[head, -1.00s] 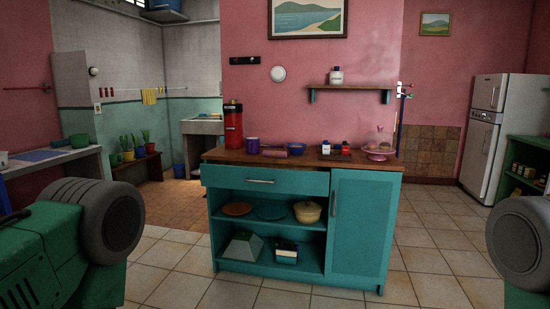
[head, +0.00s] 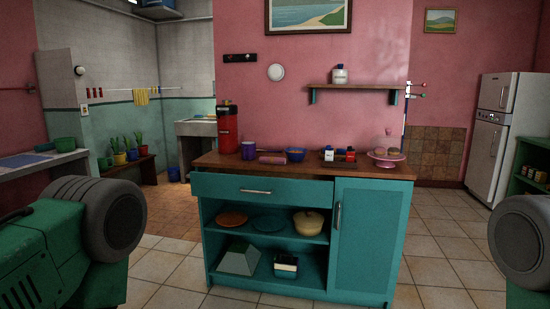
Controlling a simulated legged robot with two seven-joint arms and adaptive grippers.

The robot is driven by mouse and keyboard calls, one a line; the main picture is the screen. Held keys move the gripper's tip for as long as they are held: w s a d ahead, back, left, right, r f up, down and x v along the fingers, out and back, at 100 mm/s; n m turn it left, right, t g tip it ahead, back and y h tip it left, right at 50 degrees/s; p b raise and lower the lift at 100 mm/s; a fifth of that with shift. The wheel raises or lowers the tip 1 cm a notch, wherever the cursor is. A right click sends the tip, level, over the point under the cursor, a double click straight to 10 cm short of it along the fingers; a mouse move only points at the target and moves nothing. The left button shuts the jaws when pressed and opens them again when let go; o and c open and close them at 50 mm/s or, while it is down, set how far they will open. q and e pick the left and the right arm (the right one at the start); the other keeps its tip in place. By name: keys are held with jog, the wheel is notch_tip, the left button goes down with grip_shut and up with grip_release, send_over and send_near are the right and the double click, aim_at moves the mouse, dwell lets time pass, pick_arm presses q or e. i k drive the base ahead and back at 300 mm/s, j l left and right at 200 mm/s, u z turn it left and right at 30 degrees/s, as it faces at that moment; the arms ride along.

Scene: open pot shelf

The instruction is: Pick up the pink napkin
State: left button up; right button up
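I cannot make out a pink napkin for certain. A pink-purple rolled or cylindrical thing (head: 271,158) lies on the wooden top of the teal cabinet (head: 373,243), between a purple mug (head: 249,150) and a blue bowl (head: 295,154); it is too small to tell what it is. A dark box with a pale top (head: 286,266) stands on the cabinet's lower open shelf. Only parts of my arms show at the left and right edges; neither gripper is visible.
On the cabinet top also stand a red canister (head: 227,130) and a pink cake stand (head: 385,160). The open shelves hold plates, a yellow pot (head: 308,221) and a grey-green pyramid-like thing (head: 239,259). Tiled floor (head: 440,243) right of the cabinet is clear.

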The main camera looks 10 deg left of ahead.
aim_at(270, 160)
jog(key=i+j, duration=0.1)
jog(key=i, duration=0.55)
jog(key=i+j, duration=0.1)
jog(key=i, duration=0.55)
jog(key=i+j+z, duration=0.1)
jog(key=i, duration=0.55)
